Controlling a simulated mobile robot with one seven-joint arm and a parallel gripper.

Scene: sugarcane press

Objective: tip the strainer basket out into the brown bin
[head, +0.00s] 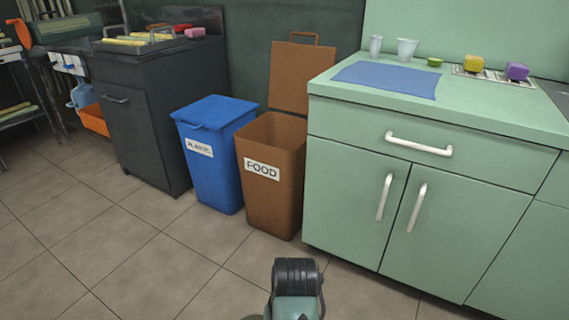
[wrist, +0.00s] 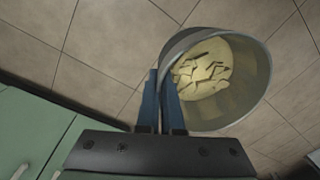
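The brown bin (head: 270,190) labelled FOOD stands on the floor in the head view, between a blue bin and the green cabinet. Its lid (head: 303,78) is raised and its mouth is open. In the wrist view my gripper (wrist: 161,80) has its two blue fingers close together at the left wall of the grey, round strainer basket (wrist: 258,72). It appears shut on that wall. The basket and my fingers are not seen in the head view.
The blue bin (head: 210,155), lid closed, is close left of the brown bin. The green cabinet (head: 400,210) stands right, with cups, a blue mat (head: 388,79) and sponges on top. A dark cabinet (head: 140,125) is at left. Tiled floor (head: 130,240) in front is clear.

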